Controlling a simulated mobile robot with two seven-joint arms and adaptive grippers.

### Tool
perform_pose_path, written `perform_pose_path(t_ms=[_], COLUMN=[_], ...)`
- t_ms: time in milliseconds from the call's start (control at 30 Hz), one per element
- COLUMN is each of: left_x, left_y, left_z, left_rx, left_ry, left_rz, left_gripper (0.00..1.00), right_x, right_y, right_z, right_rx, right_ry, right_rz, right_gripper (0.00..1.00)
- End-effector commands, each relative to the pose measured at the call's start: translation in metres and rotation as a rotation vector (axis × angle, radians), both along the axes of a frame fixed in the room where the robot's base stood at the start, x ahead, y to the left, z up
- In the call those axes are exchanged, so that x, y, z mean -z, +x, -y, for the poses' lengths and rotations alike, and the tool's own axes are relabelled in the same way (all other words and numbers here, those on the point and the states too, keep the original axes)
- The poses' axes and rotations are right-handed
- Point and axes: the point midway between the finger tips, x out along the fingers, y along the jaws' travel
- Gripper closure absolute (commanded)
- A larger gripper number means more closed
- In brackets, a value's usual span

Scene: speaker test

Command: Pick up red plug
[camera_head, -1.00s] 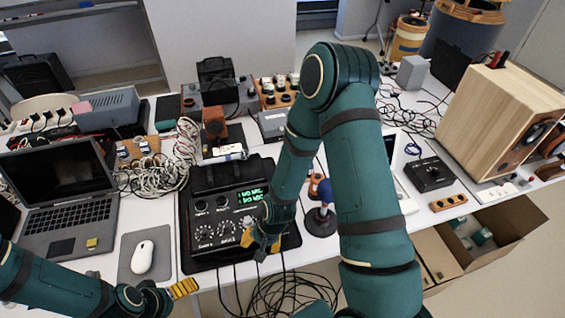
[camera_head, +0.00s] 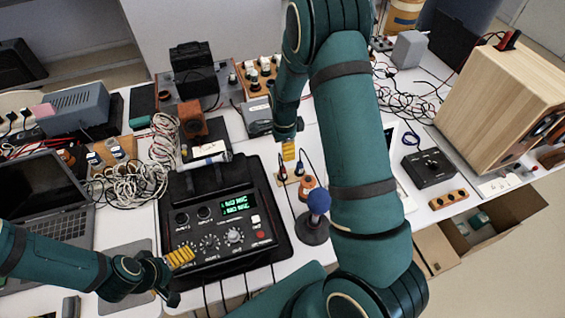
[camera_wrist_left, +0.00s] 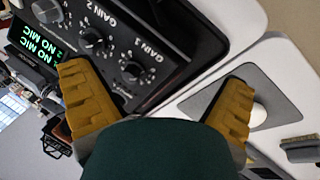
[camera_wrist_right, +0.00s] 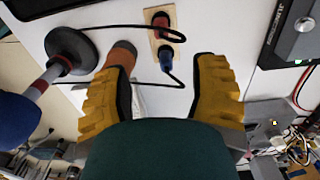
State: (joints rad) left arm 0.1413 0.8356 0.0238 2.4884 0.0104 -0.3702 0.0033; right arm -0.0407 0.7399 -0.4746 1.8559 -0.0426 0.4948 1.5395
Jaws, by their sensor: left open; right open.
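The red plug (camera_wrist_right: 163,24) stands in a small wooden plate (camera_wrist_right: 154,42) in the right wrist view, with a black cable running from it. A blue plug (camera_wrist_right: 167,60) is beside it, nearer the fingers. In the head view the red plug (camera_head: 282,173) shows small, just below my right gripper (camera_head: 290,152). My right gripper is open, its fingers (camera_wrist_right: 165,85) apart and both plugs lying ahead of the gap between them. My left gripper (camera_head: 178,272) is open and empty at the front left of the black audio unit (camera_head: 262,240).
A blue-topped round-based stand (camera_head: 318,205) and an orange object (camera_head: 307,187) are close to the plugs. A wooden speaker (camera_head: 500,95) stands at right. Tangled cables (camera_head: 135,185) lie left. An open cardboard box (camera_head: 435,250) is below the table edge.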

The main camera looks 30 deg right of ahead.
Motion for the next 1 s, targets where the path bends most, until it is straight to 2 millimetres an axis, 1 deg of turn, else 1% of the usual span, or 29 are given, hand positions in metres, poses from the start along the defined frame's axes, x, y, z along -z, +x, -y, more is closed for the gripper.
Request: perform_pose_path(t_ms=[67, 167, 400, 500, 767, 1000], left_x=[0.0, 0.002, 0.006, 0.006, 0.007, 0.007], left_y=[0.0, 0.0, 0.0, 0.0, 0.0, 0.0], left_z=[0.0, 0.0, 0.0, 0.0, 0.0, 0.0], left_rx=[0.0, 0.0, 0.0, 0.0, 0.0, 0.0], left_ry=[0.0, 0.0, 0.001, 0.001, 0.001, 0.001], left_rz=[0.0, -0.001, -0.001, 0.0, 0.0, 0.0], left_gripper=[0.0, 0.0, 0.0, 0.0, 0.0, 0.0], right_x=[0.004, 0.017, 0.063, 0.077, 0.094, 0.128], right_y=[-0.001, -0.001, -0.001, -0.001, 0.001, 0.004], right_z=[0.0, 0.001, 0.0, 0.0, -0.001, -0.002], right_rx=[0.0, 0.001, -0.001, -0.001, -0.001, -0.001], right_ry=[0.0, 0.0, 0.001, 0.0, 0.0, 0.001], right_rz=[-0.002, -0.005, -0.004, -0.004, -0.002, -0.003], right_gripper=[0.41, 0.41, 0.41, 0.41, 0.41, 0.41])
